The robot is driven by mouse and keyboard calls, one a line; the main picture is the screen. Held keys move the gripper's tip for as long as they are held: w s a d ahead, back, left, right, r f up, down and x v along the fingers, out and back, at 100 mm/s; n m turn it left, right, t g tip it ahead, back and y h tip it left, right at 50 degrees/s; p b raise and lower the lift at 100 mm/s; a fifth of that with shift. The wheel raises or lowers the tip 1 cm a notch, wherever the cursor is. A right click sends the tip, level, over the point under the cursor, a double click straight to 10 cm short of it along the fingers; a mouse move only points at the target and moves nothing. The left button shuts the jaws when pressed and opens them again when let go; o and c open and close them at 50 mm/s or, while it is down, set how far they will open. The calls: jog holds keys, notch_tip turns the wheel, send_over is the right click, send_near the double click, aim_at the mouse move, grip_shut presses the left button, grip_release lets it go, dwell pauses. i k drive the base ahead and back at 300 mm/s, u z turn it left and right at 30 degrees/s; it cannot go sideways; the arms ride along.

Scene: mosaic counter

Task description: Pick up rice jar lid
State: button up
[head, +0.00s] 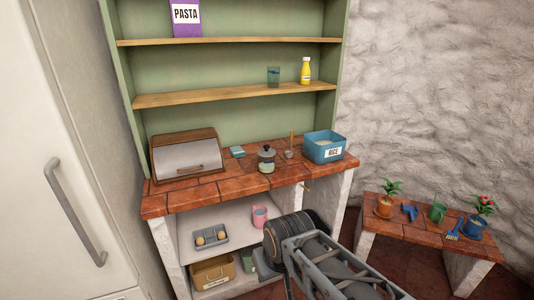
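A small jar (267,167) with a pale label stands on the red tiled counter. A dark grey lid (266,151) with a knob sits on top of it. I cannot read the label, so I cannot tell whether it is the rice jar. I cannot make out my gripper's fingers.
A bread box (186,154) stands left on the counter, with a small teal block (237,152) beside it. A small pot with a wooden stick (289,154) stands between jar and blue box. Shelves rise behind. A low plant bench (407,220) stands right.

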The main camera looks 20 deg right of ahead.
aim_at(265, 152)
jog(key=u, duration=0.1)
jog(key=k, duration=0.45)
jog(key=z, duration=1.05)
jog(key=i, duration=1.6)
jog(key=u, duration=0.65)
